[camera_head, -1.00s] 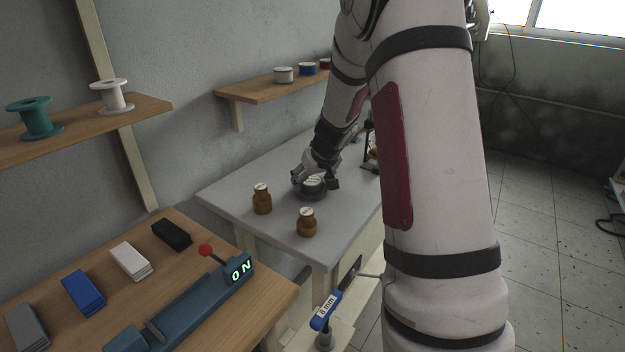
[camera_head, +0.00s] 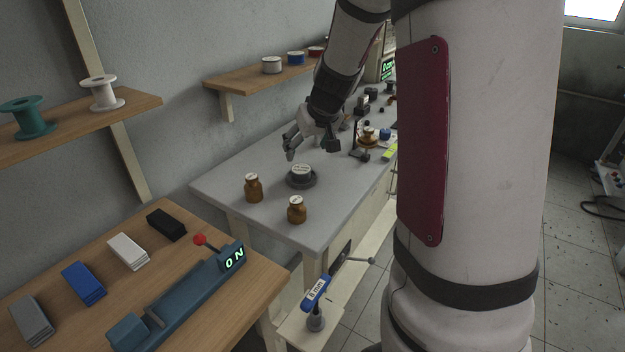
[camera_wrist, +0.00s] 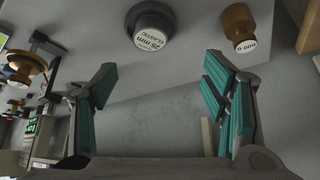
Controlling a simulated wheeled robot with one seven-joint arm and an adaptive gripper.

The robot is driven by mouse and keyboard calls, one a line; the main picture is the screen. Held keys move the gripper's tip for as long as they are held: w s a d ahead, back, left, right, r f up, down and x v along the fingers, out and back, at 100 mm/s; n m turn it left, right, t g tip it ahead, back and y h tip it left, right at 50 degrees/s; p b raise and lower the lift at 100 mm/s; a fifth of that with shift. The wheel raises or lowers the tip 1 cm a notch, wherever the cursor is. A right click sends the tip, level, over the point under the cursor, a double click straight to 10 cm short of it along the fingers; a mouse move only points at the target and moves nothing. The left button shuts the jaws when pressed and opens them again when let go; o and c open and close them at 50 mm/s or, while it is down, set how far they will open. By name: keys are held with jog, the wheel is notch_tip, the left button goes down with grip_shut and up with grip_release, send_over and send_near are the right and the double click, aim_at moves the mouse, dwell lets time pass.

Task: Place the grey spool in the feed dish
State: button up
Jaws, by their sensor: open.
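A grey spool (camera_head: 301,170) with a white top label sits upright in a dark grey round dish (camera_head: 313,184) on the grey table. In the wrist view the spool (camera_wrist: 149,38) shows a label reading "25 mm ELASTIC", near the top of the picture. My gripper (camera_head: 312,149) is open and empty, above and just behind the spool in the head view, apart from it. Its teal-padded fingers (camera_wrist: 158,78) are spread wide in the wrist view, with nothing between them.
The grey table (camera_head: 225,185) carries several small items farther back. A blue device (camera_head: 180,300) reading "ON" and stacked blocks are on the wooden bench. Wall shelves hold several spools.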

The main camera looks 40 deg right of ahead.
jog(key=s+a+r+n+y, duration=0.1)
jog(key=s+a+r, duration=0.2)
jog(key=a, duration=0.3)
jog(key=s+a+r+y, duration=0.1)
jog(key=s+a+r, duration=0.2)
jog(key=s+a, duration=0.15)
jog(key=s+a+g, duration=0.1)
jog(key=s+a, duration=0.4)
jog(key=s, duration=0.6)
jog(key=s+a+n+g, duration=0.1)
jog(key=s+a, duration=0.4)
jog(key=s, duration=0.7)
jog(key=shift+a+r+n+g+h, duration=0.2)
jog(key=shift+r+n+g+h, duration=0.1)
jog(key=shift+r+g+h, duration=0.1)
jog(key=shift+s, duration=0.1)
